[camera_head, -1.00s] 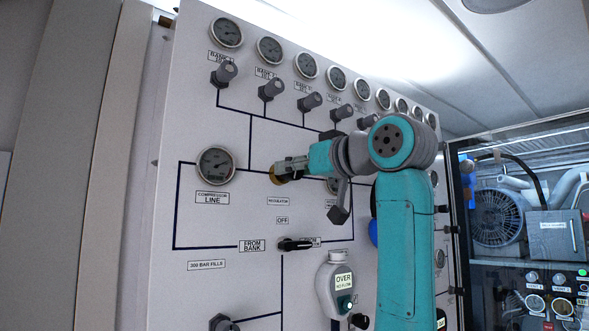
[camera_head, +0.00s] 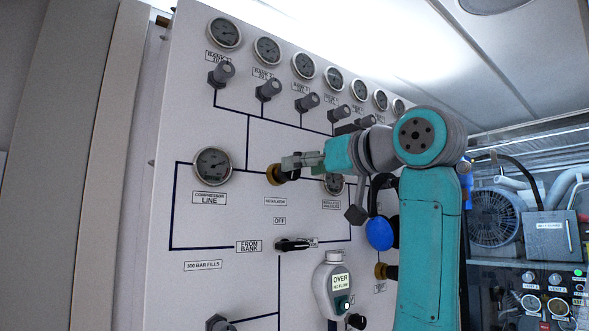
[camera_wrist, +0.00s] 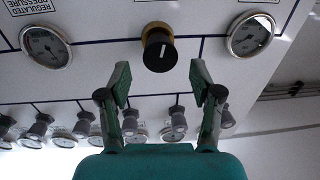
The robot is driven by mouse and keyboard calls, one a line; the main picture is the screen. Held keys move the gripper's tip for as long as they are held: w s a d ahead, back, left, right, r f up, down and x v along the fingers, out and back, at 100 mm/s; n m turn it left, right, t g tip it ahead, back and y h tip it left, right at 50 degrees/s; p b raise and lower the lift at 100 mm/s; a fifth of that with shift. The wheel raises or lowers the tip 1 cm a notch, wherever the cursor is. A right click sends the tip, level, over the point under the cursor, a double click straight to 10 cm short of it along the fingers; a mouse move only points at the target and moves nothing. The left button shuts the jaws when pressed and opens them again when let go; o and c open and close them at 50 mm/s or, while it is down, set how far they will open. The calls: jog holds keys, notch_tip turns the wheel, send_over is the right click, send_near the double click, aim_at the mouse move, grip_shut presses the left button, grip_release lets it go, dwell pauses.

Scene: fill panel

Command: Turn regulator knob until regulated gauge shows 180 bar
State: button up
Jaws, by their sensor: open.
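The regulator knob (camera_head: 273,174) is black with a brass-yellow collar on the grey panel, partly hidden by my gripper (camera_head: 288,163) in the head view. In the wrist view, which sees the panel upside down, the knob (camera_wrist: 158,50) has a white pointer line. My gripper (camera_wrist: 160,82) is open and empty there, its fingers apart and short of the knob, one to each side of its line. The regulated pressure gauge (camera_wrist: 45,46) is at the left of the wrist view. In the head view this gauge (camera_head: 333,186) is partly covered by my arm; its reading is too small to tell.
The compressor line gauge (camera_head: 212,166) is left of the knob. A row of bank gauges and valve knobs (camera_head: 307,103) runs above. A black selector handle (camera_head: 293,244) and an OVER/NO FLOW device (camera_head: 335,287) are below. A blue round item (camera_head: 380,233) hangs near my arm.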

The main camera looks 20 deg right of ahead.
jog(key=v, duration=0.8)
dwell(2.3)
